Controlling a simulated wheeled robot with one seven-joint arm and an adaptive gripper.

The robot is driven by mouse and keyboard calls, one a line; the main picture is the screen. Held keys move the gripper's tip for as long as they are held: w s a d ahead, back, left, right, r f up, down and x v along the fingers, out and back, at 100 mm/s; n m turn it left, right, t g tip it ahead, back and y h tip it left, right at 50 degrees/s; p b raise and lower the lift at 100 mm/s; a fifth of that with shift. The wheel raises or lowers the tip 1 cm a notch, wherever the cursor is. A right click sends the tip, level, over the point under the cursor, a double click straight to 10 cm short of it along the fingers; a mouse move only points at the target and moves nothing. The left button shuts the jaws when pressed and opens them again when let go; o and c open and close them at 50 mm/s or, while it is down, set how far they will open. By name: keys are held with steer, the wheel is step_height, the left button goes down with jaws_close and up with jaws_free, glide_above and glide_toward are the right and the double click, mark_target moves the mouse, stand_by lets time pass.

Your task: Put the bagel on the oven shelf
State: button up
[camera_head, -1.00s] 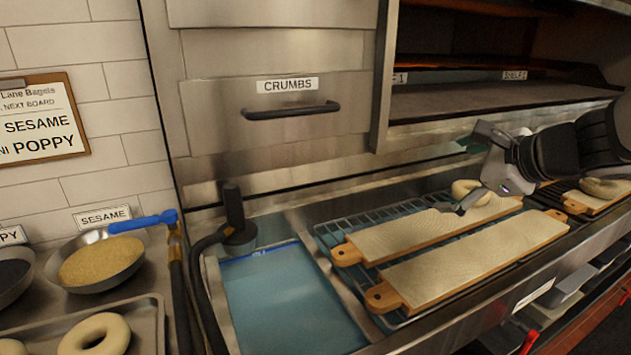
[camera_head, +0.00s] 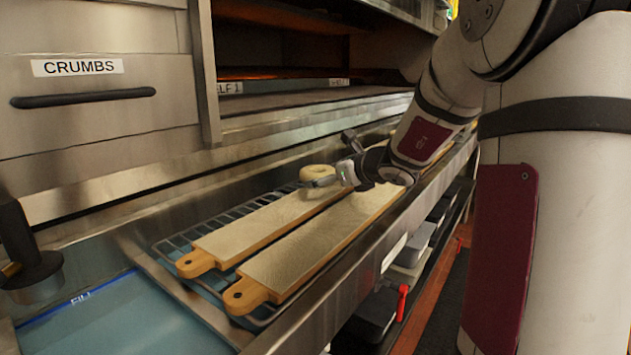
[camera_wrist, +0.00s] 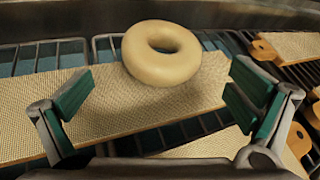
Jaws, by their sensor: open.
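A pale bagel (camera_head: 317,172) lies flat at the far end of the back cloth-covered board (camera_head: 250,225). In the wrist view the bagel (camera_wrist: 161,52) sits ahead of my gripper, centred between the two green finger pads and beyond their tips. My gripper (camera_wrist: 157,95) is open and empty, its fingers spread wider than the bagel. In the head view my gripper (camera_head: 335,160) is at the bagel, low over the boards. The oven opening with its shelf (camera_head: 290,98) is behind the counter, with a label ending in "LF 1" on its front edge.
A second board (camera_head: 310,250) lies in front, on the same wire rack (camera_head: 170,245). More boards (camera_wrist: 295,45) show at the right in the wrist view. A CRUMBS drawer (camera_head: 85,95) and a black upright handle (camera_head: 25,245) are at the left. A blue basin (camera_head: 130,315) lies left of the rack.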

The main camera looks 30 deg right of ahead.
mark_target(315, 170)
steer(key=shift+b+x, duration=0.7)
steer(key=shift+x, duration=2.65)
steer(key=shift+d+r, duration=0.15)
steer(key=c, duration=1.2)
steer(key=shift+r+p, duration=0.5)
steer(key=shift+r, duration=0.25)
steer(key=shift+s+r+p, duration=0.25)
steer(key=shift+r+p, duration=0.05)
steer(key=shift+r, duration=0.25)
steer(key=shift+s+r+p, duration=0.3)
steer(key=shift+r, duration=0.3)
steer(key=s+a, duration=0.1)
steer(key=s, duration=0.3)
steer(key=s+a+p, duration=0.1)
steer(key=s, duration=0.4)
steer(key=s+a+r, duration=0.1)
steer(key=s, duration=0.3)
steer(key=shift+s+a+r, duration=0.1)
steer(key=shift+s+a, duration=0.2)
steer(key=shift+s, duration=0.05)
steer(key=shift+s+a, duration=0.15)
steer(key=shift+s, duration=0.3)
